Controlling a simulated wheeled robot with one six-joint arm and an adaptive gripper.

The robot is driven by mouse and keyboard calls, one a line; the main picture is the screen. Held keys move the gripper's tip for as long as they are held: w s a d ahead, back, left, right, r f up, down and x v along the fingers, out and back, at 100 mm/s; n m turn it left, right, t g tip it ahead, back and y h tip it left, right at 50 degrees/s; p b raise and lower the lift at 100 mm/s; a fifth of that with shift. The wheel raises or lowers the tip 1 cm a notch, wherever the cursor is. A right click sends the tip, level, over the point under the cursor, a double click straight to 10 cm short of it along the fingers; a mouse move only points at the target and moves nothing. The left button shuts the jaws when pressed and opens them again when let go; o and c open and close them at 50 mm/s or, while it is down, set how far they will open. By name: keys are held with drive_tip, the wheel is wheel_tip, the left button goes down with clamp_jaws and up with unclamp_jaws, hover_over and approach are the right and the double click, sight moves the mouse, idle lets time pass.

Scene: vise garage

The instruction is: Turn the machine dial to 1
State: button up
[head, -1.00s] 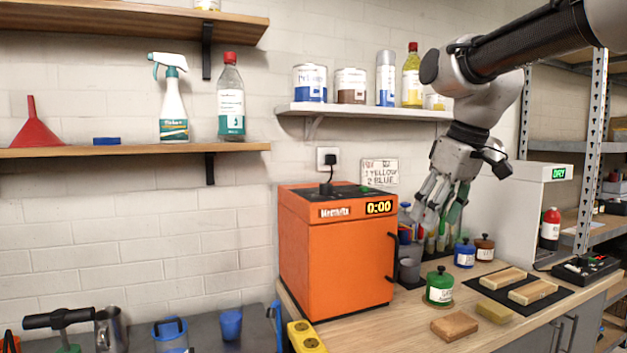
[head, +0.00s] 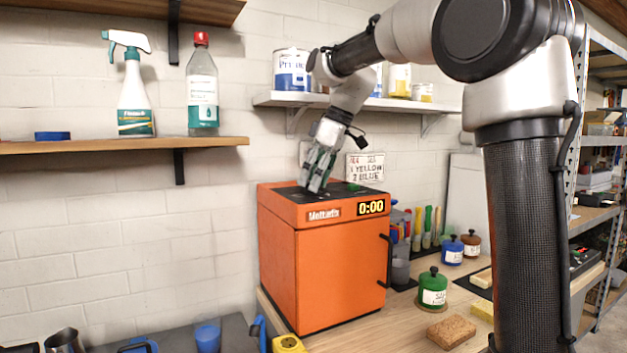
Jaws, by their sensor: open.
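The orange machine (head: 325,270) stands on the wooden bench, with a dark top panel and a black door handle at its right edge. Its display (head: 371,207) reads 0:00. My gripper (head: 313,187) points down over the machine's top panel, left of its middle, with its fingers open. I cannot tell whether the fingertips touch the panel. I cannot make out the dial; my gripper covers part of the top.
A wall sign (head: 365,168) hangs behind the machine. A green jar (head: 432,289), a blue jar (head: 453,250) and a brown sponge-like block (head: 451,331) stand on the bench to the right. A white shelf (head: 345,102) with cans is above. My arm hides part of the right side.

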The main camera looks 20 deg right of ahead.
drive_tip(key=shift+a+f, duration=0.1)
drive_tip(key=shift+f, duration=0.2)
drive_tip(key=c, duration=1)
drive_tip(key=shift+m, duration=0.3)
drive_tip(key=m+h, duration=0.1)
drive_tip(key=m, duration=0.1)
drive_tip(key=m+t, duration=0.1)
drive_tip(key=m, duration=0.2)
drive_tip(key=shift+s+a+m+t+h, duration=0.1)
drive_tip(key=shift+a+m+t+h, duration=0.05)
drive_tip(key=shift+m+t+h, duration=0.2)
drive_tip(key=m+h, duration=0.2)
drive_tip(key=m, duration=0.3)
drive_tip(key=shift+m+h, duration=0.25)
drive_tip(key=shift+m, duration=0.1)
